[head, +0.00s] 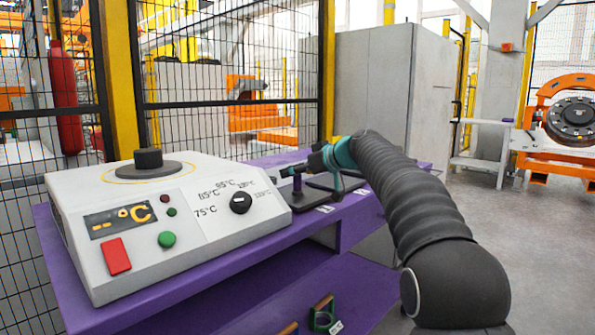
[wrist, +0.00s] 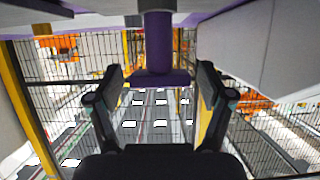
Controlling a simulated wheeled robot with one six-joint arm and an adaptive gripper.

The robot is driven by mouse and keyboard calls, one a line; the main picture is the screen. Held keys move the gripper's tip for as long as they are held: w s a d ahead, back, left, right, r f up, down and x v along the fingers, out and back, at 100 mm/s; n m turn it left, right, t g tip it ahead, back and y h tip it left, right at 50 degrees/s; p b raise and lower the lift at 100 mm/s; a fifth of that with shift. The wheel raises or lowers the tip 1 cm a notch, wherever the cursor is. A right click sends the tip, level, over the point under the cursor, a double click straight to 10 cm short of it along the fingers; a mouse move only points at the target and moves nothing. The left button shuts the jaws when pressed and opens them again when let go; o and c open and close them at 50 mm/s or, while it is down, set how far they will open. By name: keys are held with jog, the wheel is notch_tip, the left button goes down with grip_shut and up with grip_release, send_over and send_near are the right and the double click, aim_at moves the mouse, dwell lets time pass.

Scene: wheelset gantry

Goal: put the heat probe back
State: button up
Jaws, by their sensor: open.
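The heat probe appears to be the purple T-shaped piece (head: 297,187) standing upright on a dark base on the purple bench, to the right of the heater. In the wrist view its purple stem and crossbar (wrist: 158,45) show between my fingers. My gripper (wrist: 160,73) is open, one finger on each side of it, with gaps showing on both sides. In the head view my gripper (head: 296,170) is at the probe's top and partly hides it.
The purple bench (head: 350,205) carries dark flat pieces and small white labels beside the probe. A lower shelf holds a green holder (head: 321,318). A mesh fence (head: 235,100) stands behind the bench, with a grey cabinet (head: 375,85) beyond. Floor at right is clear.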

jog(key=shift+r, duration=0.2)
jog(key=b+v, duration=0.1)
jog(key=v, duration=1.1)
jog(key=s+d+f+m+g+h, duration=0.1)
jog(key=s+d+f+m+h, duration=0.2)
jog(key=s+f, duration=0.6)
jog(key=s+d+f+m+h, duration=0.4)
jog(key=s+f, duration=0.6)
jog(key=s, duration=0.9)
jog(key=s+d+f+m+g+h, duration=0.1)
jog(key=s+d+f+m+h, duration=0.2)
jog(key=s+d+f, duration=0.4)
jog(key=s+f, duration=0.3)
jog(key=s, duration=0.5)
jog(key=shift+f+m+g+h, duration=0.2)
jog(key=shift+m+g+h, duration=0.1)
jog(key=shift+h, duration=0.1)
